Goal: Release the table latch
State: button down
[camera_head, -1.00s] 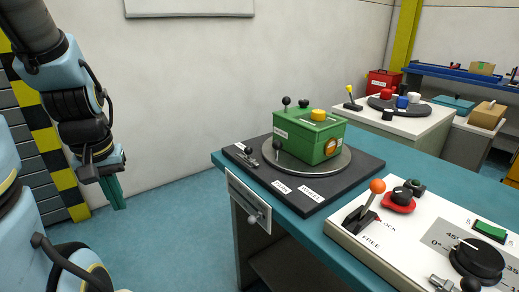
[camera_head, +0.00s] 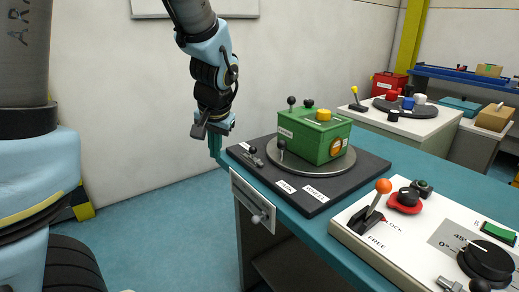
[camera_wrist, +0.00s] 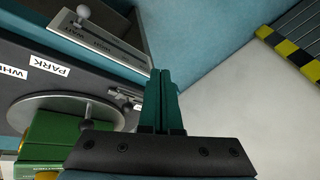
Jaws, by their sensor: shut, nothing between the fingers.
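A round grey turntable (camera_head: 340,178) sits on a dark board and carries a green box (camera_head: 315,137). A small metal latch with a black knob (camera_head: 253,152) lies at the board's left corner, beside the turntable; it also shows in the wrist view (camera_wrist: 124,97). A lever with an orange ball (camera_head: 383,187) stands on a white panel marked LOCK and FREE, tilted away from FREE. Which of these is the table latch is not readable. My gripper (camera_head: 215,146) is shut and empty, left of the board's corner. Its green fingers (camera_wrist: 162,74) show in the wrist view, apart from the latch.
A plate with a ball-knob slider (camera_head: 257,217) is on the table's front side; it also shows in the wrist view (camera_wrist: 106,36). A thin black-knobbed lever (camera_head: 281,147) stands by the green box. A red knob (camera_head: 405,200) and black dial (camera_head: 487,262) are on the panel.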

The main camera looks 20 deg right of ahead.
jog(key=s+d+r+m+t, duration=0.1)
jog(key=s+d+r+m, duration=0.1)
jog(key=d, duration=0.5)
jog(key=s+d+r+m+t+h, duration=0.1)
jog(key=s+d+r, duration=0.1)
jog(key=d, duration=0.5)
jog(key=shift+s+r+m+h, duration=0.2)
jog(key=shift+m+h, duration=0.1)
jog(key=shift+m, duration=0.1)
jog(key=shift+w, duration=0.1)
jog(key=p, duration=0.1)
send_near(252, 153)
jog(key=d+f, duration=0.2)
jog(key=s+d+f, duration=0.1)
jog(key=d+f, duration=0.1)
jog(key=shift+d, duration=0.1)
jog(key=w, duration=0.1)
jog(key=w+a+f+p, duration=0.1)
jog(key=shift+w, duration=0.3)
jog(key=shift+w+a+f+p, duration=0.2)
jog(key=shift+w+p, duration=0.1)
jog(key=shift+w, duration=0.25)
